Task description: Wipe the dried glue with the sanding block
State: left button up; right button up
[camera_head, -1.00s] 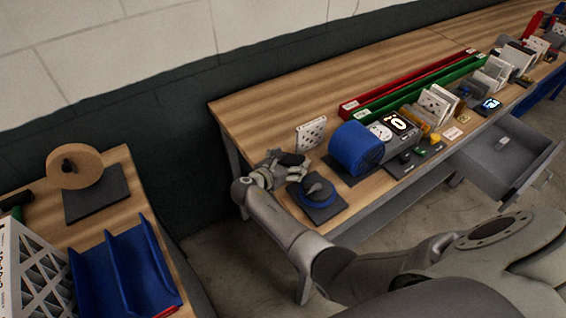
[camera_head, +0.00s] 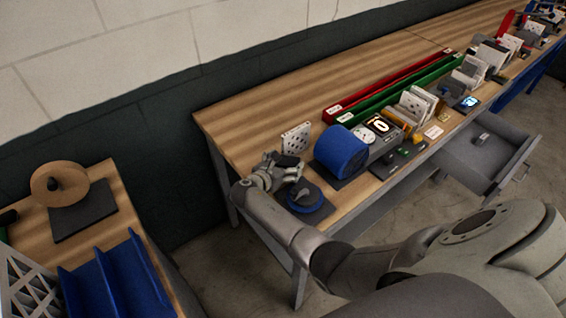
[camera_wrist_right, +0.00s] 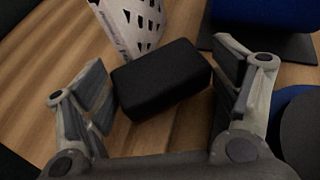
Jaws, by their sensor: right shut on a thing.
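My right gripper (camera_head: 282,168) is at the near left corner of the long bench. In the right wrist view its fingers (camera_wrist_right: 165,92) are on either side of a black rounded block (camera_wrist_right: 160,76), which looks like the sanding block, and are shut on it. The block is just above or on the wooden top (camera_wrist_right: 190,132); I cannot tell which. In the head view the hand mostly hides it. I cannot make out the dried glue in either view. My left gripper is not in view.
A white perforated panel (camera_head: 296,138) stands just behind the gripper. A blue roll (camera_head: 341,151) and a round blue-edged pad with a grey knob (camera_head: 304,197) are close to the right. Red (camera_head: 390,84) and green trays lie beyond. The bench's back left is clear.

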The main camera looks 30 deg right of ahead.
notch_tip(320, 180, up, 3)
jog(key=shift+w+d+f+p, duration=0.1)
jog(key=shift+f+p, duration=0.1)
jog(key=shift+p, duration=0.65)
jog(key=shift+r, duration=1.5)
jog(key=shift+r, duration=0.1)
jog(key=shift+r, duration=1.45)
jog(key=shift+f, duration=0.1)
